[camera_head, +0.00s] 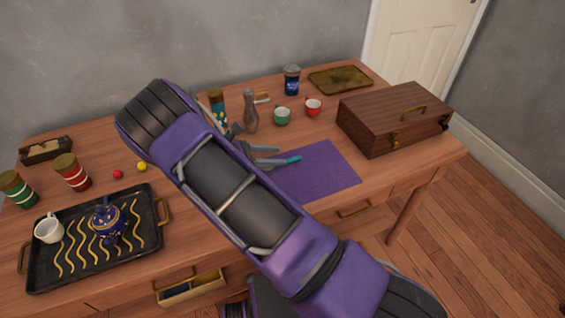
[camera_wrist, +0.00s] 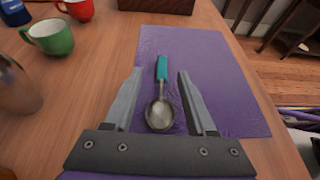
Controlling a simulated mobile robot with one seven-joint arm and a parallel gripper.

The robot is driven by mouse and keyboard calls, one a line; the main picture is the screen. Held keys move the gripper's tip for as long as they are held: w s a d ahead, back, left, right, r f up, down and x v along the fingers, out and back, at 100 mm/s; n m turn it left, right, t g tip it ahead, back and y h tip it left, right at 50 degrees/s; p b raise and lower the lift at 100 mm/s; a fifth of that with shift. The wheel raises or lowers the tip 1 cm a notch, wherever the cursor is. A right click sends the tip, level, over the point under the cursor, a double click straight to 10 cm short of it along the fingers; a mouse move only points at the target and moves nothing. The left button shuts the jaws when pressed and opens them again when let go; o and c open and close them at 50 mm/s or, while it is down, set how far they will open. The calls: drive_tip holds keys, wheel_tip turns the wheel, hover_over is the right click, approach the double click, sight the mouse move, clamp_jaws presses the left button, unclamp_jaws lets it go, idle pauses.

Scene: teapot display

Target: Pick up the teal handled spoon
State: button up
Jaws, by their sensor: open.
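The spoon with the teal handle (camera_wrist: 162,68) lies on the purple mat (camera_wrist: 218,95). Its metal bowl is towards me in the wrist view and its handle points away. My gripper (camera_wrist: 156,82) is open, with one finger on each side of the spoon and nothing held. I cannot tell how high the fingers are above the mat. In the head view the spoon's teal end (camera_head: 293,159) shows on the mat just right of my gripper (camera_head: 262,155). My arm hides part of the mat and the rest of the spoon.
A green cup (camera_head: 282,117), a red cup (camera_head: 313,107) and a grey bottle (camera_head: 251,112) stand beyond the mat. A wooden box (camera_head: 378,125) is at the right. A black tray (camera_head: 75,268) with a blue teapot (camera_head: 108,219) and white mug (camera_head: 48,230) is at the left.

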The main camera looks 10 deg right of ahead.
sight(294, 158)
drive_tip(key=x, duration=0.4)
drive_tip(key=shift+s+d+f, duration=0.2)
drive_tip(key=shift+d+f, duration=0.05)
drive_tip(key=shift+c, duration=0.2)
clamp_jaws()
